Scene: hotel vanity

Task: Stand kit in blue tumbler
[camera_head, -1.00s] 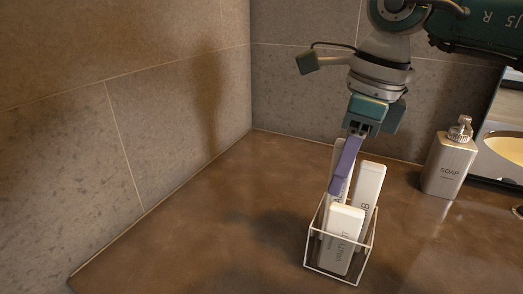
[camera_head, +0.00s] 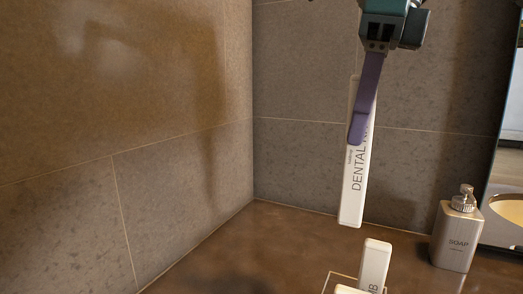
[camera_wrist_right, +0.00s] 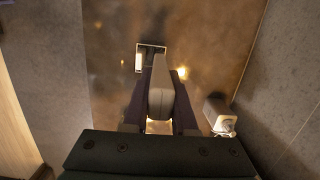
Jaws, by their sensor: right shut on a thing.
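The dental kit (camera_head: 351,200) is a long, slim white box with dark lettering that reads "DENTAL". It hangs nearly upright, slightly tilted, in the air above the counter. My right gripper (camera_head: 357,132) has purple fingers and is shut on the upper part of the kit, which hides some of its lettering. In the right wrist view the kit (camera_wrist_right: 162,100) shows pale between the fingers. The blue tumbler is not in view. My left gripper is not in view.
Below the kit, a clear open-topped holder (camera_wrist_right: 152,45) with white boxes (camera_head: 374,264) stands on the brown counter (camera_head: 230,262). A metal soap bottle (camera_head: 456,237) stands to the right, near a mirror. Tiled walls close off the left and back.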

